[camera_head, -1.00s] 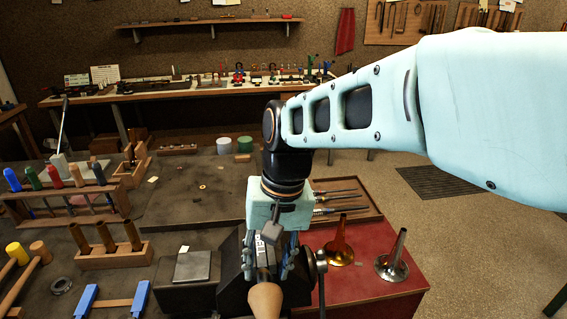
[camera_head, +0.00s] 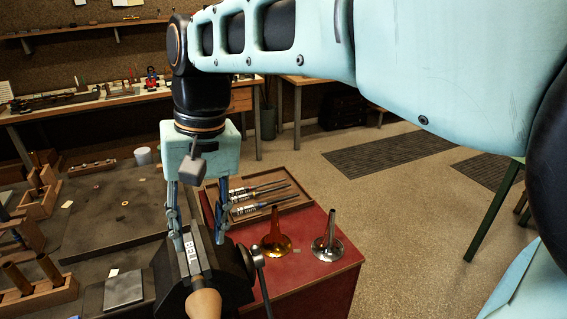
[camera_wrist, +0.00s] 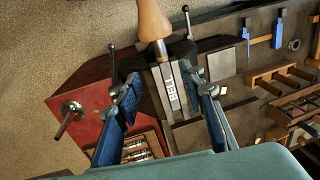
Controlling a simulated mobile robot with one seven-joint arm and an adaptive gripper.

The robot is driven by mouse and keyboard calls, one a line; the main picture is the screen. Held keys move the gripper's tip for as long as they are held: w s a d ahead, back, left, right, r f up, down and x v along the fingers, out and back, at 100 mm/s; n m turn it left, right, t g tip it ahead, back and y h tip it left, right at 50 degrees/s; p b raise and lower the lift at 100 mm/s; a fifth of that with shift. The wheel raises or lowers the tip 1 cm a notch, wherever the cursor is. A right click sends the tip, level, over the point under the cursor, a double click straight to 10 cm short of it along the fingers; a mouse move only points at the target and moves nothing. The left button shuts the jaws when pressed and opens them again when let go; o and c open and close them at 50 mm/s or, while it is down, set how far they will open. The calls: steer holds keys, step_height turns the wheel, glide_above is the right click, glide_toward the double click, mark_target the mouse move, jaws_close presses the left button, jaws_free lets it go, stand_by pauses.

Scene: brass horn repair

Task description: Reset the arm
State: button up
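My gripper (camera_head: 199,232) points down above the dark bench vise (camera_head: 238,283). Its two blue fingers are spread apart, with nothing held between them. In the wrist view, my gripper (camera_wrist: 170,88) shows a clear gap between its fingers. Beyond the gap lies the vise with a grey bar labelled "BELL" (camera_wrist: 171,84). A pale wooden rounded piece (camera_head: 205,304) stands at the near end of the bar; it also shows at the top of the wrist view (camera_wrist: 153,18). My arm reaches in from the upper right.
A red cabinet top (camera_head: 310,267) right of the vise carries an amber funnel (camera_head: 276,241), a silver funnel (camera_head: 327,243) and a wooden tray (camera_head: 288,205) of tools. Wooden racks (camera_head: 40,292) stand left. Open floor (camera_head: 420,230) lies to the right.

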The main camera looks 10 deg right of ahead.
steer(key=s+d+f+m+t+h+p, duration=0.1)
steer(key=s+d+t, duration=0.1)
steer(key=d, duration=0.7)
steer(key=s+d+f+m+t+p, duration=0.1)
steer(key=s+d+f+t, duration=0.1)
steer(key=d, duration=0.7)
steer(key=shift+s+d+m+t+h, duration=0.35)
steer(key=shift+s+t, duration=0.3)
steer(key=shift+t, duration=0.25)
steer(key=shift+a, duration=0.1)
